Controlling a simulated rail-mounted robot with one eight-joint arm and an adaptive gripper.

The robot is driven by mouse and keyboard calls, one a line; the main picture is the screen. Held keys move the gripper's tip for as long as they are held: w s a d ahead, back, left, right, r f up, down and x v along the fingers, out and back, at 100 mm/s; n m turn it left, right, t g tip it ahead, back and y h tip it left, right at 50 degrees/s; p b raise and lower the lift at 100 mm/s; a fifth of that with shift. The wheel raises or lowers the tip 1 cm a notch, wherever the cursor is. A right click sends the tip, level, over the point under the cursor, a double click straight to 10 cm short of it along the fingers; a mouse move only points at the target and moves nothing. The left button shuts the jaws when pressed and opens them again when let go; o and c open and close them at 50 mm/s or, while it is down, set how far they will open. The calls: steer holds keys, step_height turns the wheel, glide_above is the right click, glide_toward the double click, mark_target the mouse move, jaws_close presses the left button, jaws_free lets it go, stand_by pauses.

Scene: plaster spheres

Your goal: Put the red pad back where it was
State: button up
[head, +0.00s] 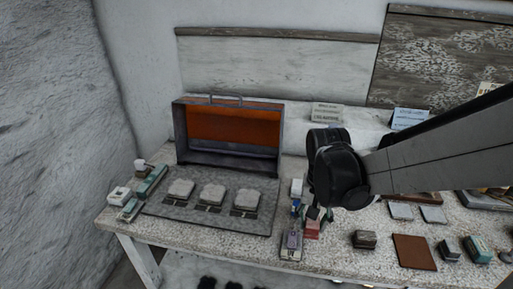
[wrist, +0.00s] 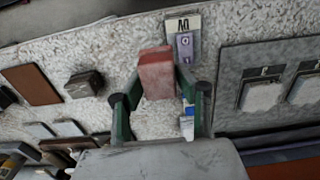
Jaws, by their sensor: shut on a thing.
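The red pad (head: 312,229) is a small pinkish-red block. It shows clearly in the wrist view (wrist: 156,75), between the two green fingers of my gripper (wrist: 159,84). My gripper (head: 314,211) is shut on it, over the front part of the speckled table. The pad is beside a narrow light holder marked "M" (wrist: 181,24), which also shows in the head view (head: 291,246). Whether the pad touches the tabletop is hard to tell.
An open metal case (head: 228,155) with an orange inside stands behind a grey tray (head: 175,212) bearing three pale blocks. A dark block (head: 364,239), a brown square (head: 414,252) and several small blocks lie to the right. Bare tabletop (head: 338,255) shows between.

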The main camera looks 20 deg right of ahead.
glide_above(324, 236)
step_height(324, 236, down, 4)
steer(key=shift+a+r+b, duration=0.1)
steer(key=shift+b, duration=0.2)
steer(key=shift+f+b, duration=0.35)
steer(key=shift+f, duration=1.75)
steer(key=shift+f, duration=0.15)
steer(key=o, duration=1)
